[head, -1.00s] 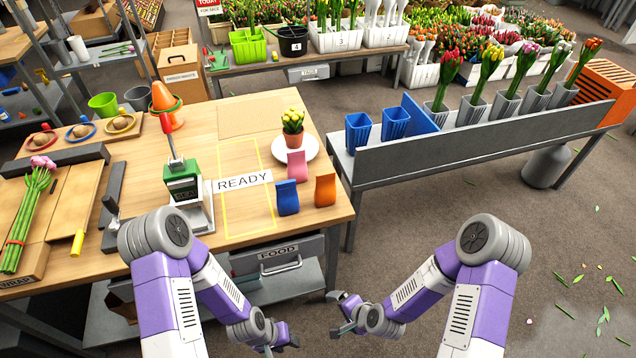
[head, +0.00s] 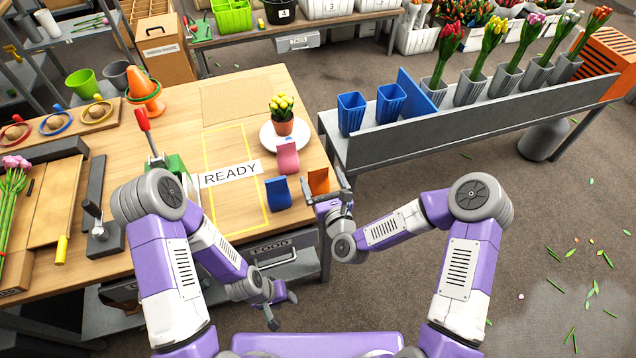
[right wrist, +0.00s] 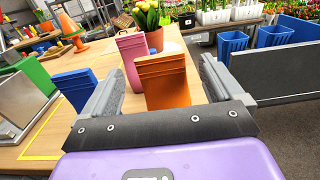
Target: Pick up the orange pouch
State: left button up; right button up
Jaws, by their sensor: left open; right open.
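The orange pouch (head: 318,181) stands upright near the right edge of the wooden table, partly hidden by my right gripper in the head view. In the right wrist view the orange pouch (right wrist: 164,82) shows ahead, between the two open fingers. My right gripper (head: 329,191) is open and empty at the table's edge; its fingers (right wrist: 160,88) lie on either side of the pouch in that view. I cannot tell whether they touch it. My left gripper (head: 281,308) is open and empty, low in front of the table, away from the pouch.
A pink pouch (head: 287,158) and a blue pouch (head: 278,193) stand close to the left of the orange one. A potted plant (head: 283,113) on a white plate (head: 269,138) is behind. A grey bench (head: 440,140) stands to the right across a floor gap.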

aim_at(319, 173)
jog(key=shift+f+x, duration=0.2)
jog(key=shift+x, duration=2.55)
jog(key=c, duration=1.4)
